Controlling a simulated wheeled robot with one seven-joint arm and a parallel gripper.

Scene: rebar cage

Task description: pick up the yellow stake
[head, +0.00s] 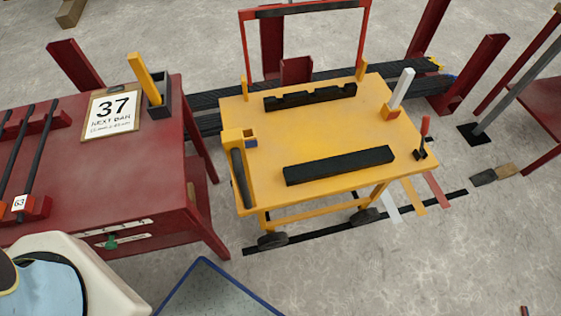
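A yellow stake (142,76) stands tilted in a dark open-topped holder (161,108) at the back right of the red table (140,175). Its upper part leans to the left and its lower end is hidden inside the holder. Nothing is touching its upper part. My gripper is not visible in the head view, so its state does not show.
A sign reading 37 (112,112) stands beside the holder. Dark bars lie in red racks (38,208) at left. A yellow cart (310,135) at right carries dark blocks, a white upright piece (403,85) and a red-handled piece (424,127). A gap separates table and cart.

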